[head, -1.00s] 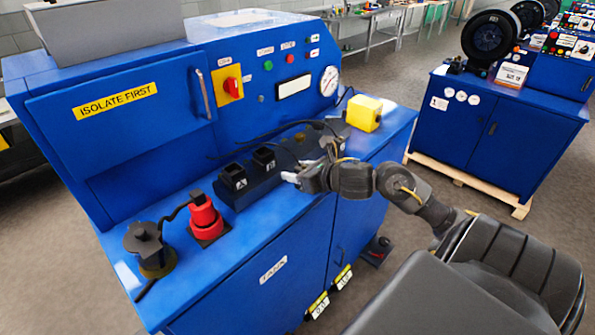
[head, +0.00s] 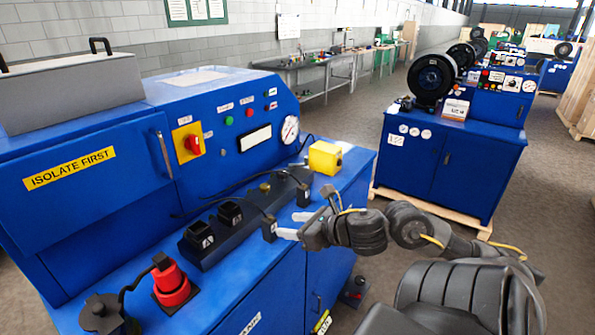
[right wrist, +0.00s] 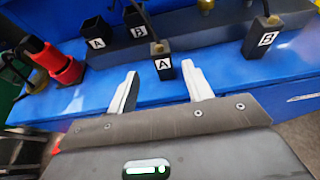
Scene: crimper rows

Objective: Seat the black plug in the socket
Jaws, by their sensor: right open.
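A black plug marked A (head: 269,229) with a cable at its top stands at the front of the blue bench, and it also shows in the right wrist view (right wrist: 162,66). A second black plug, marked B (right wrist: 264,40), is to its right. Two open black sockets, A (head: 199,237) and B (head: 230,214), stand on a dark block to the left; they also show in the right wrist view as A (right wrist: 97,36) and B (right wrist: 136,27). My right gripper (head: 290,224) is open and empty. In the right wrist view its fingertips (right wrist: 161,70) flank plug A, without clear contact. My left gripper is out of view.
A red connector (head: 171,283) and a black round fitting (head: 101,312) sit at the bench's left front. A yellow box (head: 325,157) is at the right end. Cables run over the bench top behind the plugs. The blue control panel (head: 235,125) rises at the back.

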